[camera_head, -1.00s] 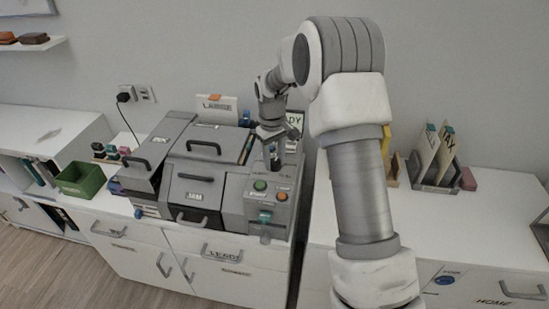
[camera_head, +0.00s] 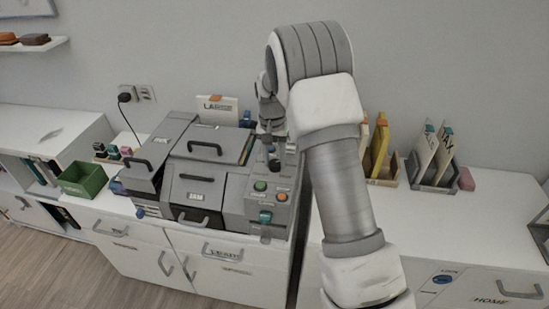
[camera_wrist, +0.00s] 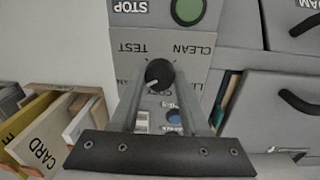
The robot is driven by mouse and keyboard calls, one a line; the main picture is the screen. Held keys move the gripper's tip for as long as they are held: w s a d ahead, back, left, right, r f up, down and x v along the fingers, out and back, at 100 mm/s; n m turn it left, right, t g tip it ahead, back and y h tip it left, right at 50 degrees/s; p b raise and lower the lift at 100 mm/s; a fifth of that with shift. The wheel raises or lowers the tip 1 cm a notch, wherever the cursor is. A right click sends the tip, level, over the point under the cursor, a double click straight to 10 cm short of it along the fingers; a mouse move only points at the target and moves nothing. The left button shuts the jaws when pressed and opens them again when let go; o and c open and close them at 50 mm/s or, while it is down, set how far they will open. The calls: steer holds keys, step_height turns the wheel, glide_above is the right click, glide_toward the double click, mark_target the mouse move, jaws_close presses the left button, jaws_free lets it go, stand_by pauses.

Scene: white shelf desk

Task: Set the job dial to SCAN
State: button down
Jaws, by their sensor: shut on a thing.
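The job dial (camera_wrist: 159,74) is a round black knob with a white pointer mark, seen in the wrist view. The mark points to the lower left of that picture. The words TEST and CLEAN appear upside down on the grey panel (camera_wrist: 190,72) beyond it; I cannot read a SCAN label. My gripper (camera_wrist: 158,80) has one finger on each side of the dial and is shut on it. In the head view my arm hides much of the gripper and the dial cannot be made out clearly.
The grey machine (camera_head: 200,185) has lids and handles left of my arm. A file holder (camera_head: 435,180) stands at right, with open desk top in front.

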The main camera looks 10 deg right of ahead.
mark_target(272, 161)
steer(key=shift+m, duration=0.6)
steer(key=shift+c, duration=1.9)
jaws_free()
step_height(272, 161, up, 18)
steer(key=p, duration=0.1)
steer(key=shift+w+a+f+p, duration=0.25)
steer(key=shift+a+p, duration=0.05)
steer(key=shift+a, duration=0.05)
steer(key=shift+r, duration=0.1)
